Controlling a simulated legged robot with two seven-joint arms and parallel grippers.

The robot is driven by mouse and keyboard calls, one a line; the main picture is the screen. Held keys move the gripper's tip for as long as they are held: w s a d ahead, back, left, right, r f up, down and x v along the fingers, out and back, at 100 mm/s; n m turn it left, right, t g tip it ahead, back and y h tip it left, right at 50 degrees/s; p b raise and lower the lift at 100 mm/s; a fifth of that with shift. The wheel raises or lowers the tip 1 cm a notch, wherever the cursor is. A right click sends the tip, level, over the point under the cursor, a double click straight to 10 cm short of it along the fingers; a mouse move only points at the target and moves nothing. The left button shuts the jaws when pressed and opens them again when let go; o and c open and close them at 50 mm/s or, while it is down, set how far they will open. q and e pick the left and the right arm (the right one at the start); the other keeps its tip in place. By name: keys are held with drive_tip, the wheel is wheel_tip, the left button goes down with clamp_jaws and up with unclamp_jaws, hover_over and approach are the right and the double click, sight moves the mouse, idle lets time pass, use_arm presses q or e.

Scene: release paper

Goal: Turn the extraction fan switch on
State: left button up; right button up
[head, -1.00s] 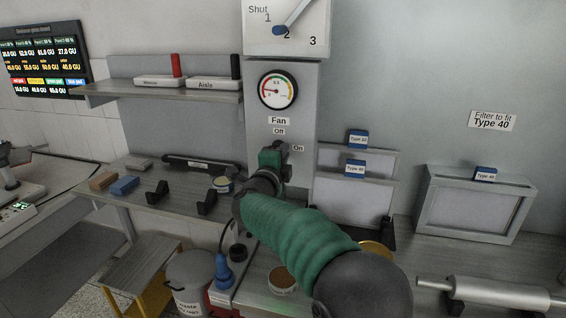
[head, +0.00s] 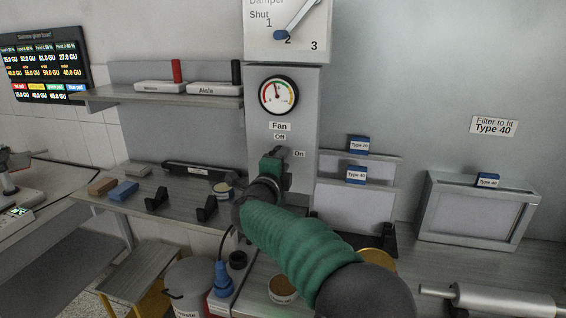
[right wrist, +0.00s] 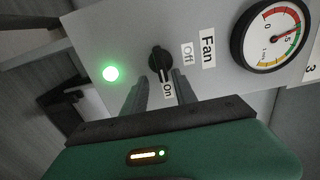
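The fan switch is a black knob (right wrist: 160,60) on the grey panel in the right wrist view. Its pointer is turned to the "On" label (right wrist: 168,90), away from the "Off" label (right wrist: 187,54). A green lamp (right wrist: 110,73) beside it is lit. My right gripper (right wrist: 161,78) is open, with its two fingertips apart, close to the knob and on either side of its "On" end; I cannot tell whether they touch it. In the head view my right gripper (head: 274,162) hides the knob, below the "Fan" label (head: 279,126). My left gripper is not in view.
A round gauge (head: 278,95) sits above the switch, its needle near the top. A damper lever (head: 298,20) is higher up. Filter frames (head: 357,205) stand just right of my right arm, and a shelf (head: 165,97) is at left.

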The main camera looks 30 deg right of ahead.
drive_tip(key=shift+s+r, duration=0.15)
drive_tip(key=b+v, duration=0.1)
drive_tip(key=v, duration=1.5)
drive_tip(key=shift+a+b, duration=0.35)
drive_tip(key=w+a+f+n+t+y+p, duration=0.2)
drive_tip(key=w+a+f+n+y+p, duration=0.15)
drive_tip(key=a+f+n+y, duration=1.1)
drive_tip(key=s+d+f+n+g+p, duration=0.1)
drive_tip(key=s+d+f+n+g, duration=0.1)
drive_tip(key=s+f+n+g, duration=0.3)
drive_tip(key=s+d+f+n+g+p, duration=0.1)
drive_tip(key=s+f+n+g, duration=0.5)
drive_tip(key=s+f, duration=0.6)
drive_tip(key=s+d+n+h, duration=0.1)
drive_tip(key=s+n, duration=0.1)
drive_tip(key=s, duration=0.4)
drive_tip(key=shift+s+d+p, duration=0.15)
drive_tip(key=shift+d+p, duration=0.1)
drive_tip(key=shift+p, duration=0.05)
